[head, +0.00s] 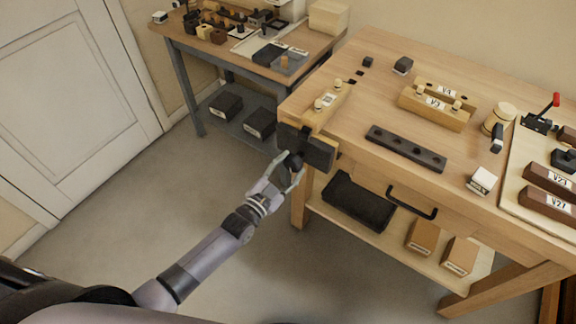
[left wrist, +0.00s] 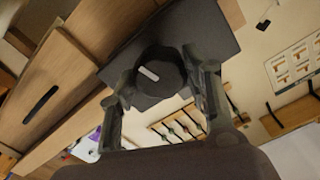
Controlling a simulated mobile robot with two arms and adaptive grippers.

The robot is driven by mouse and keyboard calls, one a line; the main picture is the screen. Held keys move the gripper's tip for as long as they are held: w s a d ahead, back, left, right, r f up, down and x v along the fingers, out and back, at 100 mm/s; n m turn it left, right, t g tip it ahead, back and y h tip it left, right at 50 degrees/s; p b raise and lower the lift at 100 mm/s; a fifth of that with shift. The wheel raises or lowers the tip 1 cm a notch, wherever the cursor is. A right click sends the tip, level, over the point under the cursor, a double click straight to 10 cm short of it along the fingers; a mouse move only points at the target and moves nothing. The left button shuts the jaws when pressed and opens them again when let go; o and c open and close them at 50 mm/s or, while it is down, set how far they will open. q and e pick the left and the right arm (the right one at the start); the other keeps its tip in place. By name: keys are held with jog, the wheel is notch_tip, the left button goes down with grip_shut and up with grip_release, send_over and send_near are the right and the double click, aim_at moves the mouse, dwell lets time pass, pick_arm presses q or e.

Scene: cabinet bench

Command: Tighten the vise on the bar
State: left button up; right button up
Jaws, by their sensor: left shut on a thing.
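The vise (head: 318,150) is a dark block on the front left corner of the wooden workbench (head: 350,75). Its dark face fills the upper middle of the left wrist view (left wrist: 205,35). A round black knob (left wrist: 160,73) with a white mark sits on that face. My left gripper (head: 292,173) is shut on the knob, with one finger on each side of it in the left wrist view (left wrist: 160,90). A light wooden bar (head: 327,105) with small round pegs lies on the bench just behind the vise. Whether the jaws touch it is hard to tell. My right gripper is not in view.
Another table (head: 225,50) stands at the back left. The floor on the left is clear.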

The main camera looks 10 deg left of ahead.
pick_arm(q)
jog(key=shift+m, duration=1.6)
jog(key=o, duration=1)
jog(key=shift+p, duration=0.3)
jog(key=shift+p+v, duration=1.05)
jog(key=shift+v, duration=1.3)
jog(key=shift+p+v, duration=0.35)
jog(key=shift+v, duration=0.8)
